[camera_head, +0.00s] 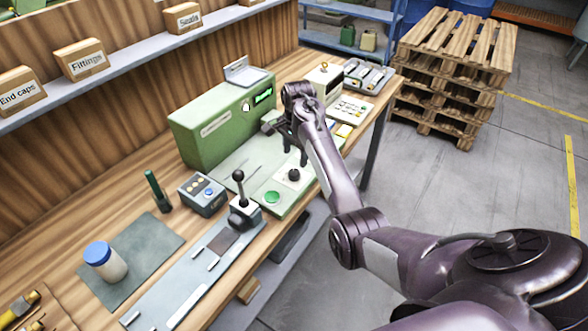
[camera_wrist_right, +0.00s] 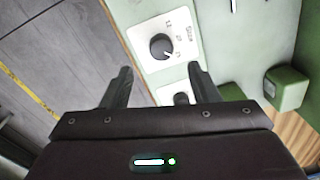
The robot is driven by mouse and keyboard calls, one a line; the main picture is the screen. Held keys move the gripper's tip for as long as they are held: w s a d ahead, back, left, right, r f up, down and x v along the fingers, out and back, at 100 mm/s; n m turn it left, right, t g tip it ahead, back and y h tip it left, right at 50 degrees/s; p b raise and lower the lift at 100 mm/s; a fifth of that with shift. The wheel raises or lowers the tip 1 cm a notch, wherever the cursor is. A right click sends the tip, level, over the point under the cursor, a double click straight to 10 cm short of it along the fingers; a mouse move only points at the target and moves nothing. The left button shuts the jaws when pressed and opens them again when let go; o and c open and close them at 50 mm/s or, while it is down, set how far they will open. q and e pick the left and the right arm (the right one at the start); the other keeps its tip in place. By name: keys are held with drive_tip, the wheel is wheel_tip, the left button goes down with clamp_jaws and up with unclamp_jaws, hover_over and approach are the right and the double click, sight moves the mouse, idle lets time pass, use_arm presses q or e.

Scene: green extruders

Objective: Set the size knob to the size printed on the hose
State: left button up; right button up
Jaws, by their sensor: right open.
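The size knob (camera_head: 294,174) is a dark round knob on a white label at the front of the green machine (camera_head: 218,125). In the right wrist view the knob (camera_wrist_right: 162,46) shows on its plate with "Size" and small numbers around it; its setting is too small to read surely. My right gripper (camera_head: 295,154) is above and just behind the knob, pointing down. In the wrist view the gripper (camera_wrist_right: 162,69) is open and empty, and the knob lies beyond its fingertips. Part of a second dark knob (camera_wrist_right: 181,99) shows between the fingers. I cannot make out the hose or its print. My left gripper is out of view.
A black lever (camera_head: 239,185), a blue-buttoned box (camera_head: 203,194) and a green button (camera_head: 272,197) stand on the near side of the knob. A blue-lidded jar (camera_head: 104,261) is on a grey mat. Pallets (camera_head: 455,75) stand beyond the bench; the floor at right is open.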

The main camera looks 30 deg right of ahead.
sight(294, 172)
drive_tip(key=f, duration=0.2)
drive_tip(key=f+p, duration=0.1)
drive_tip(key=f, duration=0.4)
drive_tip(key=shift+w+f, duration=0.25)
drive_tip(key=c, duration=1)
